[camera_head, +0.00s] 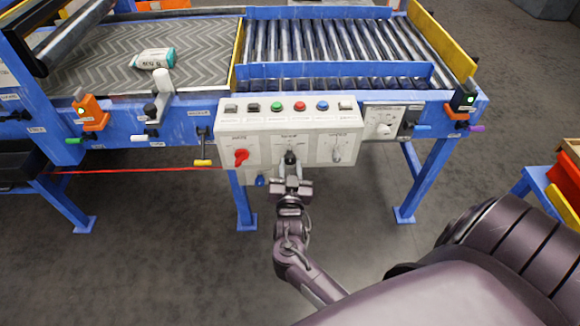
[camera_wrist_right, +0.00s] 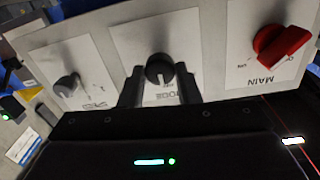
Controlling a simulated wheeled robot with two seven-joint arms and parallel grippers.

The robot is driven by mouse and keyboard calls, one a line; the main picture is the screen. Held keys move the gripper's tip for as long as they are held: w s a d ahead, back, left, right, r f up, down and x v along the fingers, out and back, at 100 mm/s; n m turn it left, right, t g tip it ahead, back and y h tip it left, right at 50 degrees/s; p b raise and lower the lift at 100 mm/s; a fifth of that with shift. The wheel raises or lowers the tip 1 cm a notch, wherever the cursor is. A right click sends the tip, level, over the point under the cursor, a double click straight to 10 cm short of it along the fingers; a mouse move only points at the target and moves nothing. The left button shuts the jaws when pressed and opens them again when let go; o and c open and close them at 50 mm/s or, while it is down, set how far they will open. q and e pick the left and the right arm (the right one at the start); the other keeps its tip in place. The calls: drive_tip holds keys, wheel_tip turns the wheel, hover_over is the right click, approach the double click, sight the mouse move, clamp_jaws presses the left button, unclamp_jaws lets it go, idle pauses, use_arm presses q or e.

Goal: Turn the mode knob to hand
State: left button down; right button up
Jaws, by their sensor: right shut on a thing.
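The black mode knob (camera_head: 290,157) is the middle control on the front of the pale control box (camera_head: 312,112). In the wrist view the knob (camera_wrist_right: 159,67) sits on a white plate marked MODE, which appears upside down. My right gripper (camera_head: 290,172) is at the knob, its two dark fingers (camera_wrist_right: 160,86) on either side of it, shut on it. A pale mark shows on the knob's lower side in the wrist view. The position words around it are too small or covered to read. My left gripper is in neither view.
A red main knob (camera_head: 241,157) and a grey knob (camera_head: 337,152) flank the mode knob. Several push buttons line the box top. Below left hang a yellow-handled lever (camera_head: 202,162) and a red cord (camera_head: 130,170). A sack (camera_head: 153,58) lies on the belt.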

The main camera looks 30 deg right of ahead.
drive_tip(key=n+p, duration=0.3)
drive_tip(key=n, duration=0.2)
drive_tip(key=shift+r, duration=0.1)
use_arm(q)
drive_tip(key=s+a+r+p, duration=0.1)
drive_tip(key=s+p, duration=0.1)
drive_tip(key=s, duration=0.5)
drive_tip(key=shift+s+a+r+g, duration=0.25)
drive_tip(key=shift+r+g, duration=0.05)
use_arm(e)
drive_tip(key=shift+n, duration=1.9)
drive_tip(key=shift+f, duration=0.2)
drive_tip(key=o, duration=1)
drive_tip(key=v, duration=0.7)
drive_tip(key=shift+s+a, duration=0.15)
drive_tip(key=shift+s, duration=0.25)
drive_tip(key=shift+f, duration=0.1)
